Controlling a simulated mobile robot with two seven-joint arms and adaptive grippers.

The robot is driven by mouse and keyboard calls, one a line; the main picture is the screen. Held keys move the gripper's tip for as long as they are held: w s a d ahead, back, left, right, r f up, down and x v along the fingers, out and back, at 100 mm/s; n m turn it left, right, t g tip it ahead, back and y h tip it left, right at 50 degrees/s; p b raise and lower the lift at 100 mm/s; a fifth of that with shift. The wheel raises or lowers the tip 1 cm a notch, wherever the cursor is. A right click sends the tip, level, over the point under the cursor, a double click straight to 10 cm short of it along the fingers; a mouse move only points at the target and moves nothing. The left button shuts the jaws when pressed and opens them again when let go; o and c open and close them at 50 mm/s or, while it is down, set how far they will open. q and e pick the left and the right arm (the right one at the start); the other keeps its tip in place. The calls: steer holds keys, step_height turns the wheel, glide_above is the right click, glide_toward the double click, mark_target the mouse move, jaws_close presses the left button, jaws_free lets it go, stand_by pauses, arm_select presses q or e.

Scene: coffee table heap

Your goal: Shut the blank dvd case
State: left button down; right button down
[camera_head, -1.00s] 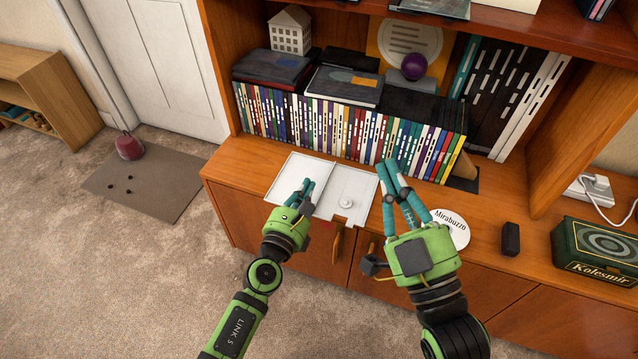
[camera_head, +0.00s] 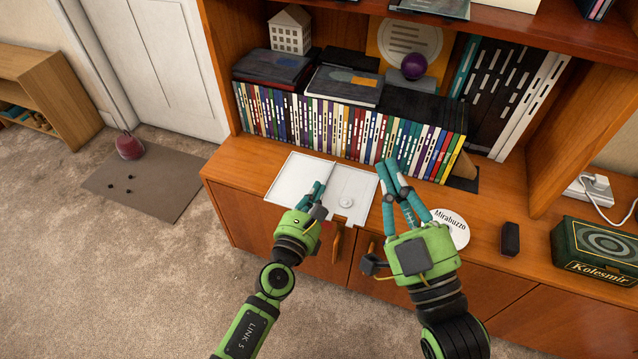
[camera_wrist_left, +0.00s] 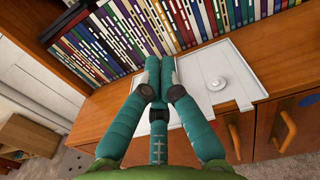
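The blank DVD case lies open on the cabinet top. Its plain white left half (camera_head: 300,172) and its right half (camera_head: 352,190) with a round disc hub lie side by side. My left gripper (camera_head: 317,190) is over the case's near middle, fingertips together and nothing seen between them. In the left wrist view its fingers (camera_wrist_left: 160,62) cover much of the plain half, while the hub half (camera_wrist_left: 215,70) shows to the right. I cannot tell whether they touch the case. My right gripper (camera_head: 388,163) is just right of the case, its fingertips together and empty.
A row of upright cases (camera_head: 345,125) stands close behind. A labelled disc (camera_head: 448,228), a small black object (camera_head: 510,238) and a green box (camera_head: 598,250) lie to the right. Orange door handles (camera_head: 337,243) are below the front edge.

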stand_by(0.3)
arm_select(q)
steer(key=v, duration=0.7)
stand_by(0.7)
stand_by(0.9)
